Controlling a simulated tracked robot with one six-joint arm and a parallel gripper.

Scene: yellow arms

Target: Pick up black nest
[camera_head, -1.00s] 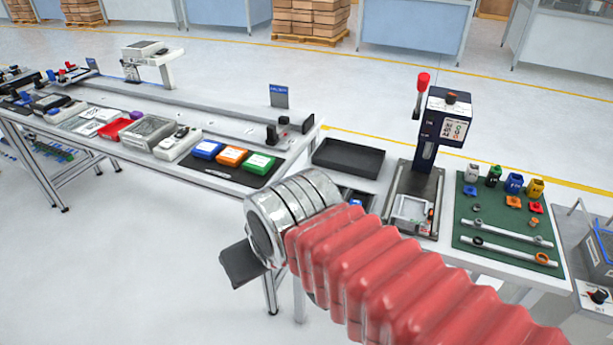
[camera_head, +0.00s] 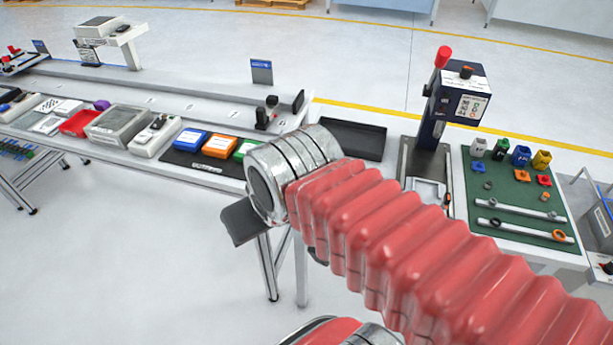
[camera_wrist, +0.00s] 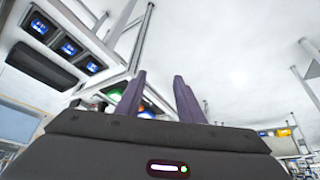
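No thing is clearly marked as the black nest. A shallow black tray (camera_head: 345,138) lies on the table behind my arm and looks empty where it shows. Small black upright blocks (camera_head: 267,113) stand on the table left of it. In the wrist view, the two purple fingers of my gripper (camera_wrist: 160,90) stand apart with nothing held between them. In the head view my red and silver arm covers part of the table, and the fingers do not show. The wrist is in front of the table's front edge.
A black mat (camera_head: 176,160) holds blue, orange and green boxes. A press with a red knob (camera_head: 453,100) stands right of the tray. A green mat (camera_head: 482,195) carries small coloured parts and two rods. The floor in front of the table is clear.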

